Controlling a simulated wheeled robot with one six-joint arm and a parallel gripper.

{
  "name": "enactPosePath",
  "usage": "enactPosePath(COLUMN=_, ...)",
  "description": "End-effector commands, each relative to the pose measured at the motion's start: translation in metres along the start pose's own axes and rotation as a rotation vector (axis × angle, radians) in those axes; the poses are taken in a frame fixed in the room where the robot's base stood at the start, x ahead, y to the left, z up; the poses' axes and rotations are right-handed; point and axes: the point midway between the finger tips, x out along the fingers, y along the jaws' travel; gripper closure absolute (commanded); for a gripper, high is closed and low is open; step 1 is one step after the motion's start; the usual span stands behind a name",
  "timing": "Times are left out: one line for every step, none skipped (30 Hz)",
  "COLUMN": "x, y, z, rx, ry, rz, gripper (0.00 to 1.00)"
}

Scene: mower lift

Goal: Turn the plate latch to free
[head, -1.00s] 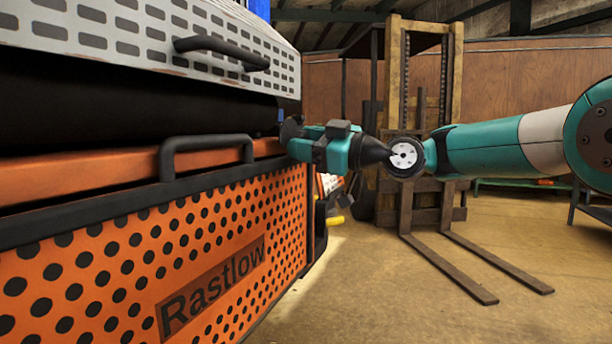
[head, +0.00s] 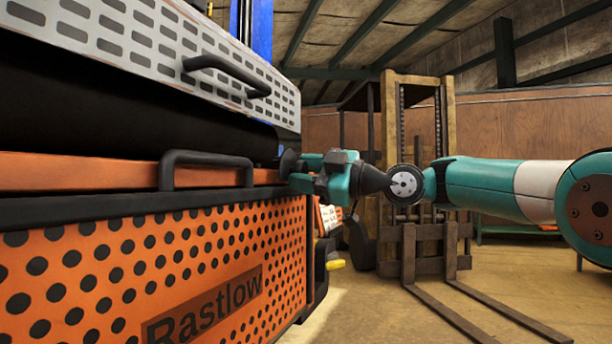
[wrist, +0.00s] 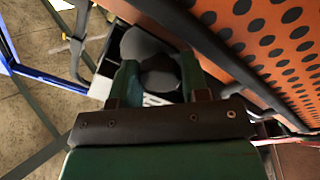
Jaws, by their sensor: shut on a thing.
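The plate latch shows as a dark, rounded knob (head: 289,161) at the right end of the orange machine, near the edge of its top ledge. In the wrist view the dark knob (wrist: 158,80) lies between my two green fingers, with a larger grey rounded part just beyond it. My gripper (head: 297,170) reaches in from the right and is shut on this knob; it also shows in the wrist view (wrist: 158,88). The fingers hide part of the knob, and I cannot tell its exact angle.
The orange perforated panel (head: 215,255) marked "Rastlow" fills the left, with a black handle (head: 207,158) on it. A grey slotted cover (head: 150,45) with another handle is above. A wooden-coloured forklift (head: 420,180) stands behind my arm.

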Motion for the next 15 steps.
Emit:
enactPosePath(x=0.0002, y=-0.0003, z=-0.0004, rx=-0.001, ry=0.001, rz=-0.001, gripper=0.82)
enactPosePath(x=0.0002, y=-0.0003, z=-0.0004, rx=-0.001, ry=0.001, rz=-0.001, gripper=0.82)
enactPosePath(x=0.0002, y=-0.0003, z=-0.0004, rx=-0.001, ry=0.001, rz=-0.001, gripper=0.82)
enactPosePath(x=0.0002, y=-0.0003, z=-0.0005, rx=-0.001, ry=0.001, rz=-0.001, gripper=0.82)
enactPosePath(x=0.0002, y=-0.0003, z=-0.0005, rx=-0.001, ry=0.001, rz=-0.001, gripper=0.82)
enactPosePath(x=0.0002, y=-0.0003, z=-0.0005, rx=-0.001, ry=0.001, rz=-0.001, gripper=0.51)
enactPosePath(x=0.0002, y=-0.0003, z=-0.0005, rx=-0.001, ry=0.001, rz=-0.001, gripper=0.44)
enactPosePath(x=0.0002, y=-0.0003, z=-0.0005, rx=-0.001, ry=0.001, rz=-0.001, gripper=0.38)
enactPosePath(x=0.0002, y=-0.0003, z=-0.0005, rx=-0.001, ry=0.001, rz=-0.001, gripper=0.33)
enactPosePath(x=0.0002, y=-0.0002, z=-0.0004, rx=-0.001, ry=0.001, rz=0.000, gripper=0.33)
enactPosePath(x=0.0002, y=-0.0002, z=-0.0004, rx=-0.001, ry=0.001, rz=0.000, gripper=0.33)
enactPosePath(x=0.0001, y=-0.0002, z=-0.0004, rx=0.000, ry=0.001, rz=0.000, gripper=0.33)
enactPosePath(x=0.0001, y=-0.0002, z=-0.0003, rx=0.000, ry=0.001, rz=0.000, gripper=0.33)
enactPosePath(x=0.0001, y=-0.0001, z=-0.0003, rx=0.000, ry=0.001, rz=0.000, gripper=0.33)
enactPosePath(x=0.0000, y=-0.0001, z=-0.0003, rx=0.000, ry=0.001, rz=0.000, gripper=0.33)
